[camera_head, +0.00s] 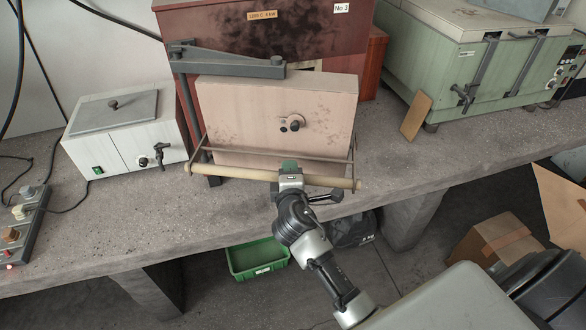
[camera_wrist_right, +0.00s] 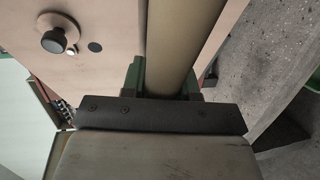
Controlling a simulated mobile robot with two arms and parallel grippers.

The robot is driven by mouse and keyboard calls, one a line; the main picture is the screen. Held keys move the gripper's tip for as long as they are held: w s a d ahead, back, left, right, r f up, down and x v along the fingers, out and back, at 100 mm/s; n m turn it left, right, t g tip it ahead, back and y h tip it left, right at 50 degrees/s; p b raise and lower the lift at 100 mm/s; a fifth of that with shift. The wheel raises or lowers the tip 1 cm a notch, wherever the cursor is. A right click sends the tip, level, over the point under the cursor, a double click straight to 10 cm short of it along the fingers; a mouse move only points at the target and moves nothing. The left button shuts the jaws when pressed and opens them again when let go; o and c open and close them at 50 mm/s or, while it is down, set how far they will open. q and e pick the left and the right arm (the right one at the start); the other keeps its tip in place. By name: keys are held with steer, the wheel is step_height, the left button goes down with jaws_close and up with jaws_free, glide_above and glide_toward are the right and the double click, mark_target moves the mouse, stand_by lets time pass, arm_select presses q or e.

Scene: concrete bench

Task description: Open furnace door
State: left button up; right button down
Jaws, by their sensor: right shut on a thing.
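The furnace (camera_head: 345,28) is a dark red box at the back of the bench. Its pale pink door (camera_head: 250,115) stands in front of the body under a grey hinge arm (camera_head: 225,64). A strip of the furnace front shows above the door's top right; how wide the gap is I cannot tell. A long tan handle bar (camera_head: 235,173) runs across the door's lower front on metal brackets. My right gripper (camera_head: 290,167) is shut on the bar near its middle. In the right wrist view the bar (camera_wrist_right: 185,40) lies between the green fingers. My left gripper is not in view.
A small white box oven (camera_head: 125,130) stands left of the door, with a switch strip (camera_head: 22,225) farther left. A green furnace (camera_head: 470,60) and a tan slab (camera_head: 416,117) stand right. Below are a green crate (camera_head: 258,258) and a cardboard box (camera_head: 495,238).

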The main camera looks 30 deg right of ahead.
steer(key=c, duration=0.9)
jaws_free()
steer(key=shift+s+r, duration=0.1)
steer(key=shift+s, duration=0.05)
steer(key=shift+o, duration=0.2)
steer(key=b+v, duration=0.2)
steer(key=v, duration=0.8)
steer(key=shift+s+a, duration=0.25)
steer(key=shift+s, duration=0.1)
